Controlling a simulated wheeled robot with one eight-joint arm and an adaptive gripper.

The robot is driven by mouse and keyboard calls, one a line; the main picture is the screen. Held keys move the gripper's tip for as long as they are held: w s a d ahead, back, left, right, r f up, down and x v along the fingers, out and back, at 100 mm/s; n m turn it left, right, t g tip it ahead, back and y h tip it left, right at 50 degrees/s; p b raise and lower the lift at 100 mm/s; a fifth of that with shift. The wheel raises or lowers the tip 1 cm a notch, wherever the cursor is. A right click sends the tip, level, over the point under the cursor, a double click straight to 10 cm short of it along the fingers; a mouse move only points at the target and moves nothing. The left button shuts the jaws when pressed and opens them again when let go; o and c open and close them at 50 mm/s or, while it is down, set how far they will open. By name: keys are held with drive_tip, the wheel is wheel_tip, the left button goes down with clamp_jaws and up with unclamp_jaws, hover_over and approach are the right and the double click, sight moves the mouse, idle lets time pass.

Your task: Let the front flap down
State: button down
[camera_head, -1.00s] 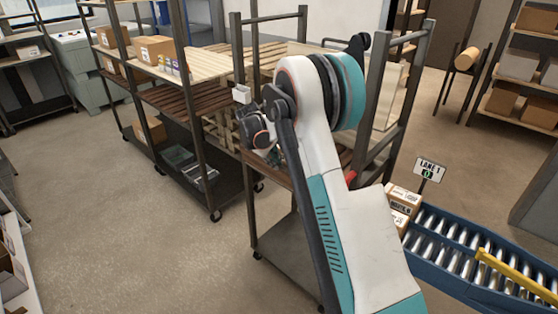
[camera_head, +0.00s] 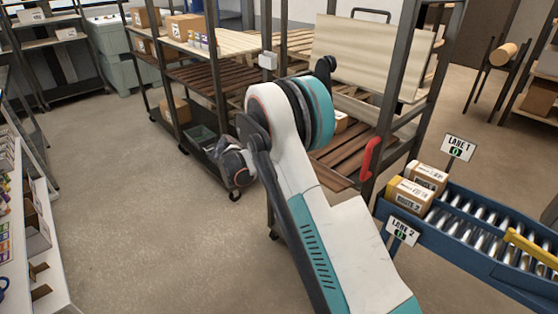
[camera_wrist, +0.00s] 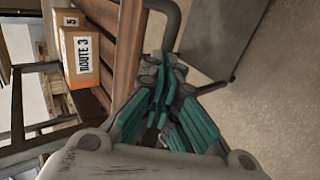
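A pale panel (camera_head: 365,55) with a dark bar handle (camera_head: 371,14) on its top edge stands up above the slatted deck (camera_head: 350,158) of a dark-framed cart. It looks like the flap, but I cannot be sure. A red lever (camera_head: 371,158) is on the cart's near right post. My gripper is hidden behind my wrist in the head view. In the wrist view my gripper (camera_wrist: 162,68) has its teal fingers drawn together with nothing visible between them.
A carton marked ROUTE 3 (camera_wrist: 80,55) sits on the slats. A blue roller conveyor (camera_head: 470,235) with two cartons (camera_head: 411,197) and lane signs (camera_head: 457,148) stands right of the cart. Shelves (camera_head: 20,220) line the left edge. Floor (camera_head: 130,200) between is clear.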

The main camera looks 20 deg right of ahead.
drive_tip(key=c, duration=2)
unclamp_jaws()
drive_tip(key=shift+d, duration=0.15)
drive_tip(key=o, duration=0.3)
drive_tip(key=shift+o, duration=0.2)
drive_tip(key=v, duration=1.2)
